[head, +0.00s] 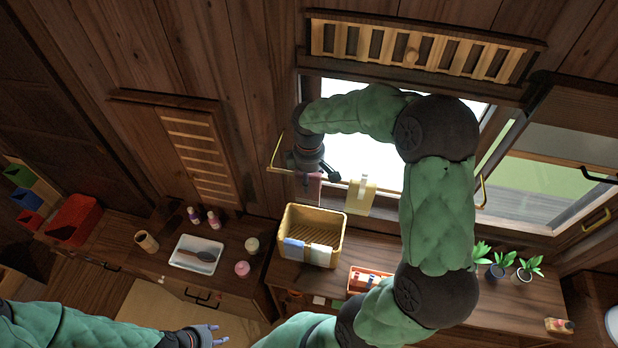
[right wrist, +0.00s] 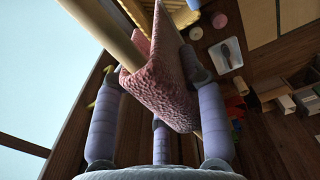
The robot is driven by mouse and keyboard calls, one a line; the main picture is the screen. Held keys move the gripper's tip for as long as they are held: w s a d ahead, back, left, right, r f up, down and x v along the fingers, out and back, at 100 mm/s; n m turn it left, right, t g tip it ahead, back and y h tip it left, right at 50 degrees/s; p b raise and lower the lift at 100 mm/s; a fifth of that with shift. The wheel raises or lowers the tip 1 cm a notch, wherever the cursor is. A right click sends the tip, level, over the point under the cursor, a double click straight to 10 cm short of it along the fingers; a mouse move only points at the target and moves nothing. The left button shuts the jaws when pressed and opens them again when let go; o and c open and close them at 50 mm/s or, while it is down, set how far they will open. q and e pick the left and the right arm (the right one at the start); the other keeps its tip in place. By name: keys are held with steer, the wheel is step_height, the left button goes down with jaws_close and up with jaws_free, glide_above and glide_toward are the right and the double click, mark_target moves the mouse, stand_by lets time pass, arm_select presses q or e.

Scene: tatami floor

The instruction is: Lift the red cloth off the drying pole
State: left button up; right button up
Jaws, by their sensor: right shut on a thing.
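The red cloth (head: 309,190) hangs over the drying pole in front of the window. In the right wrist view the cloth (right wrist: 165,75) is still folded over the pale pole (right wrist: 103,32), which runs into its fold. My right gripper (head: 322,172) comes down from above at the pole. It is shut on the cloth, with its fingers (right wrist: 160,110) on either side of it. My left gripper (head: 212,333) is low in the head view, far from the cloth; its fingers look spread and empty.
A yellow cloth (head: 360,197) hangs to the right of the red one. Below stands a yellow basket (head: 288,222) with cloths over its front rim. A white tray (head: 185,262), bottles (head: 214,220) and potted plants (head: 497,270) stand on the counters. My right arm crosses before the window.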

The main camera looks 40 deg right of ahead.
steer(key=shift+r, duration=0.15)
steer(key=shift+r+p, duration=2.2)
steer(key=shift+r, duration=1.05)
steer(key=shift+r+p, duration=0.6)
steer(key=shift+r, duration=0.5)
steer(key=s+a+b, duration=0.1)
steer(key=s+a, duration=0.6)
steer(key=s, duration=0.2)
steer(key=shift+a, duration=0.4)
